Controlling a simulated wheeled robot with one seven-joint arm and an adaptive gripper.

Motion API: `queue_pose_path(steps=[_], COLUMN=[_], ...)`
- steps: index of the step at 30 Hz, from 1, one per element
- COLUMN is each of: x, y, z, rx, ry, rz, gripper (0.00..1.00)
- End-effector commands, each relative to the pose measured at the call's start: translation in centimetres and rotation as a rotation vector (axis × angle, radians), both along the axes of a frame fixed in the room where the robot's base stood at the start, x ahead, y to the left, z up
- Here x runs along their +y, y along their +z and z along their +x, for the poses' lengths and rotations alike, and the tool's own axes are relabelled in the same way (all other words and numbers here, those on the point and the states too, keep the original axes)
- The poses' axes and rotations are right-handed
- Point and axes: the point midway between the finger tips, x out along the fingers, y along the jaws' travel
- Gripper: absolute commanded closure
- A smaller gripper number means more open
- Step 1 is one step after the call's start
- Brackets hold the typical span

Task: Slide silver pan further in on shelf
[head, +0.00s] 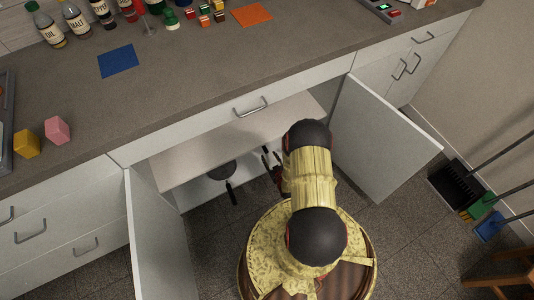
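The cabinet under the counter stands open, and a pale shelf (215,147) spans its inside. A grey round pan (222,172) sits below the shelf's front edge, with its black handle (231,194) pointing out toward the front. I cannot tell whether this is the silver pan. Dark handle-like parts (266,155) show to its right, close to my gripper; what they belong to is hidden. My gripper (276,172) is at the cabinet opening, right of the grey pan and apart from it. My arm covers much of it, so its fingers are unclear.
Open doors stand at left (160,240) and right (385,135) of my arm. The counter (190,85) overhangs the opening and holds bottles, a blue mat (118,61) and pink and yellow blocks. A dustpan (458,185) and brushes stand by the right wall.

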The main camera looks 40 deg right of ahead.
Motion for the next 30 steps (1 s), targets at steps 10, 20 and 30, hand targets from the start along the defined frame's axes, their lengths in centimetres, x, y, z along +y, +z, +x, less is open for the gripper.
queue_pose_path(steps=[10,20,30], x=[0.9,0.9,1.0], y=[1.1,1.1,1.0], z=[-2.4,-2.4,-2.4], rx=[-0.001,-0.001,0.000], ry=[-0.001,0.000,0.000], rz=[-0.001,0.000,0.000], gripper=[0.61,0.61,0.61])
